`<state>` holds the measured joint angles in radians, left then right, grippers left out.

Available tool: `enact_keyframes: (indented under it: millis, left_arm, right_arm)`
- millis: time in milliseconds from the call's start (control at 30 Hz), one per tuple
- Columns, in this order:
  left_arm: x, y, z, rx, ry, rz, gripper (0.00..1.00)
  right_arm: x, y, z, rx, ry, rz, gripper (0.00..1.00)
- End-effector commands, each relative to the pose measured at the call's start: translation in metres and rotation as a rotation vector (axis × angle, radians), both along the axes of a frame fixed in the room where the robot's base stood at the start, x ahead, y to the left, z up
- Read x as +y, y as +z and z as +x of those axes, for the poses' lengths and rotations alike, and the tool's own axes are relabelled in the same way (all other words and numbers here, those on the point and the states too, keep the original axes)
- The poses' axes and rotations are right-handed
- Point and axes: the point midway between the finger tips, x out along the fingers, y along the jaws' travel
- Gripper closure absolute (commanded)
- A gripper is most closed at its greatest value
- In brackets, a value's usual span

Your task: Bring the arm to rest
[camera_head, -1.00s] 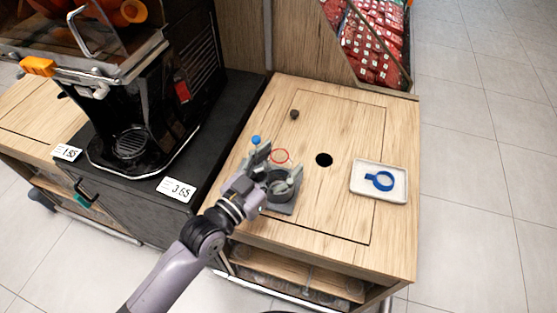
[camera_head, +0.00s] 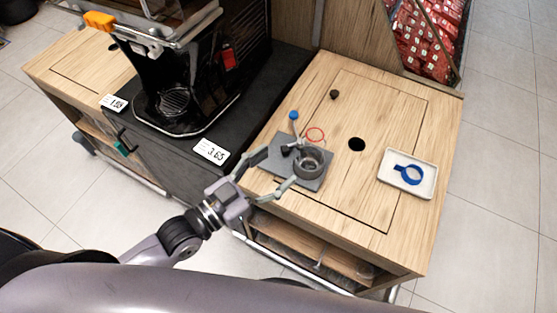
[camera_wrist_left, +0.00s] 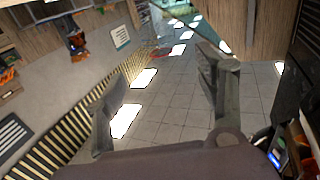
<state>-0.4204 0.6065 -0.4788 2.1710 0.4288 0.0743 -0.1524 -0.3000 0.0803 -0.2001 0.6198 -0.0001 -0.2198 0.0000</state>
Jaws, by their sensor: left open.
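My left gripper (camera_head: 274,170) is open, its two fingers spread wide near the front left edge of the wooden counter. Nothing is between its fingers. In the head view its fingertips appear close to a grey device (camera_head: 284,165) with a round dark cup (camera_head: 309,160) and a blue-knobbed lever (camera_head: 293,115); I cannot tell whether they touch it. In the left wrist view the gripper (camera_wrist_left: 163,66) is also open and empty, with tiled floor beyond. My arm comes in from the lower left. The right gripper is not in view.
A black juicer (camera_head: 205,75) stands at left. Tiled floor is open at right.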

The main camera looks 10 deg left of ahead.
Motion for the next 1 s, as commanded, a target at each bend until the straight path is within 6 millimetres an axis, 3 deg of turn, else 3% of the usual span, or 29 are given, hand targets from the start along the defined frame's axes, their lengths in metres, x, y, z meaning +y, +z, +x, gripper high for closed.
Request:
enact_keyframes:
  millis: [567, 767, 1000]
  left_arm:
    - [-0.002, -0.005, 0.001, 0.034, 0.007, 0.028, 0.36]
    - [0.004, -0.036, 0.002, 0.235, 0.063, 0.178, 0.36]
    - [0.052, -0.083, -0.022, 0.598, 0.215, 0.384, 0.36]
  right_arm:
    - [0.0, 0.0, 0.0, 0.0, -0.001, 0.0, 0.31]
    - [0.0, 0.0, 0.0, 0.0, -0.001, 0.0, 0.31]
    - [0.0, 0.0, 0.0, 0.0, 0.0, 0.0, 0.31]
